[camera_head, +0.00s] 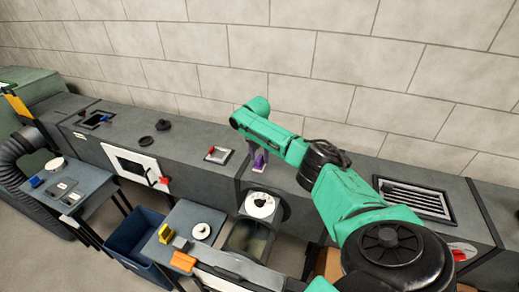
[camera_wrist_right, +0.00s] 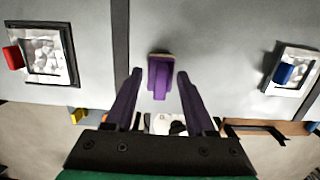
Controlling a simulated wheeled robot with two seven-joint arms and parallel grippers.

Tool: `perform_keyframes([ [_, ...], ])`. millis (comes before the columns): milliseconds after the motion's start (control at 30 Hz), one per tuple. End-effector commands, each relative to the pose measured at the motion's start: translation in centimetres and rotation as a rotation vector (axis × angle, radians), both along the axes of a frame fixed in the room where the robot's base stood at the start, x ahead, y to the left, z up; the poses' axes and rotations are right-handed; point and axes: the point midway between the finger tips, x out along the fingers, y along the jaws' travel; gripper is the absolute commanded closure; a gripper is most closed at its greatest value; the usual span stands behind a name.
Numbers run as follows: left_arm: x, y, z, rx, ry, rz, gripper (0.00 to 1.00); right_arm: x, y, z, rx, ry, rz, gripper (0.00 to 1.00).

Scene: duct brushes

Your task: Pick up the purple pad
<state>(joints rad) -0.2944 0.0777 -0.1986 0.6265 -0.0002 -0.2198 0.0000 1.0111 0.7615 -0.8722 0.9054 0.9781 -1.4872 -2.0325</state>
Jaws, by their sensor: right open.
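The purple pad (camera_wrist_right: 160,78) shows in the right wrist view as a purple block with a tan edge at its far end, against the grey duct surface. It appears between the two purple fingers of my right gripper (camera_wrist_right: 159,73). The fingers are apart, with a gap on each side of the pad. I cannot tell how far the tips are from the surface. In the head view my right gripper (camera_head: 257,157) is over the duct top, and bright purple shows at its fingers, where pad and fingers are hard to tell apart. My left gripper is not in view.
A framed panel with a red handle (camera_wrist_right: 45,55) lies left of the gripper, one with a blue handle (camera_wrist_right: 290,70) right. In the head view, a vent grille (camera_head: 413,198) is to the right. A round white dial (camera_head: 260,205), side table (camera_head: 190,218) and blue bin (camera_head: 135,235) stand in front.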

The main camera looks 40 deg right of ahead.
Motion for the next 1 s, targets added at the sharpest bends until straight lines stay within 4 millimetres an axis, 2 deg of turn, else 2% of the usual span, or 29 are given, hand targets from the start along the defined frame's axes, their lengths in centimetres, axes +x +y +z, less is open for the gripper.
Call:
perform_keyframes([
  [100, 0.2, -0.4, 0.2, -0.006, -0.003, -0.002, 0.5, 0.0, -0.1, -0.9, 0.0, 0.0, 0.001, 0.45],
  [233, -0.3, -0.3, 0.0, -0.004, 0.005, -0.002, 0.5, 0.0, -0.1, -1.0, -0.001, 0.0, 0.001, 0.45],
  [267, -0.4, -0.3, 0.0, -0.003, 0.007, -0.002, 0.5, 0.0, -0.1, -1.0, -0.001, 0.0, 0.001, 0.49],
  [300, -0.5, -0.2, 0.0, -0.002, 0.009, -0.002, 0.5, 0.0, -0.1, -1.0, -0.001, 0.0, 0.001, 0.64],
  [400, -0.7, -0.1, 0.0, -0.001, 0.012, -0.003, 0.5, 0.0, -0.1, -1.0, -0.001, 0.0, 0.0, 1.0],
  [800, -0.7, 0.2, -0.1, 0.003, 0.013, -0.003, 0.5, 0.1, -0.1, -0.7, 0.0, -0.001, 0.0, 1.0],
  [933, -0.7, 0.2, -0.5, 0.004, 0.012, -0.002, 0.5, 0.1, -0.1, 0.6, 0.0, -0.002, 0.0, 1.0],
  [1000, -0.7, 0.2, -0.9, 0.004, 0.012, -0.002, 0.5, 0.1, -0.2, 2.0, -0.001, -0.004, 0.0, 1.0],
])
